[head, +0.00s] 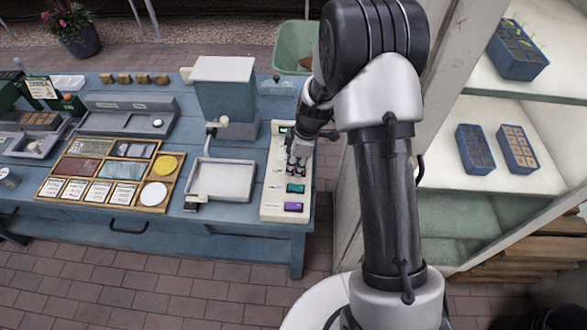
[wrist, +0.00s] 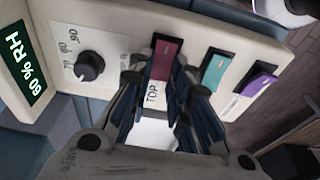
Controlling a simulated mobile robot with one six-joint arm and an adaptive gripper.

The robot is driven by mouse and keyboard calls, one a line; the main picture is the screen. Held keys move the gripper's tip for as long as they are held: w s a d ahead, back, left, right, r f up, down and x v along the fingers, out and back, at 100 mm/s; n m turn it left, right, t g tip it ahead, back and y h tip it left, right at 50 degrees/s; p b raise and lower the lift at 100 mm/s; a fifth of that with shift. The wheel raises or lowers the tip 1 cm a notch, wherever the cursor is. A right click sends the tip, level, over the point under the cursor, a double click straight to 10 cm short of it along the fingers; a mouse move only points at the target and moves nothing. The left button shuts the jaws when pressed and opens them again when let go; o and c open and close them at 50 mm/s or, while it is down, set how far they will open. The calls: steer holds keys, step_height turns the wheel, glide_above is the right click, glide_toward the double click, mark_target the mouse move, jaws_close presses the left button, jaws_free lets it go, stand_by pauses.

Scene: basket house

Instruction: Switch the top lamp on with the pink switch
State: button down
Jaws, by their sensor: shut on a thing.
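The pale control panel (head: 272,195) lies along the right end of the blue bench. In the wrist view, the pink switch (wrist: 165,58) stands on the panel above a label reading "TOP". My gripper (wrist: 160,78) is at this switch, its fingers closed on either side of its near end. In the head view, my gripper (head: 297,165) points down at the panel and hides the pink switch. A teal switch (wrist: 215,70) and a purple switch (wrist: 261,87) sit to its right. The top lamp itself cannot be made out.
A black dial (wrist: 89,66) and a green display (wrist: 26,65) reading 60 % RH are left of the pink switch. A grey tray (head: 222,180) lies beside the panel. A shelf unit (head: 465,215) with seed trays stands at the right, close to my arm.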

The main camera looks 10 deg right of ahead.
mark_target(304, 171)
stand_by(0.3)
steer(key=c, duration=1.5)
jaws_free()
steer(key=shift+d+r, duration=0.1)
steer(key=r, duration=0.4)
steer(key=d+r, duration=0.1)
steer(key=r, duration=0.2)
steer(key=s+d+r, duration=0.1)
steer(key=r, duration=0.3)
steer(key=shift+d+r, duration=0.2)
steer(key=shift+r, duration=0.1)
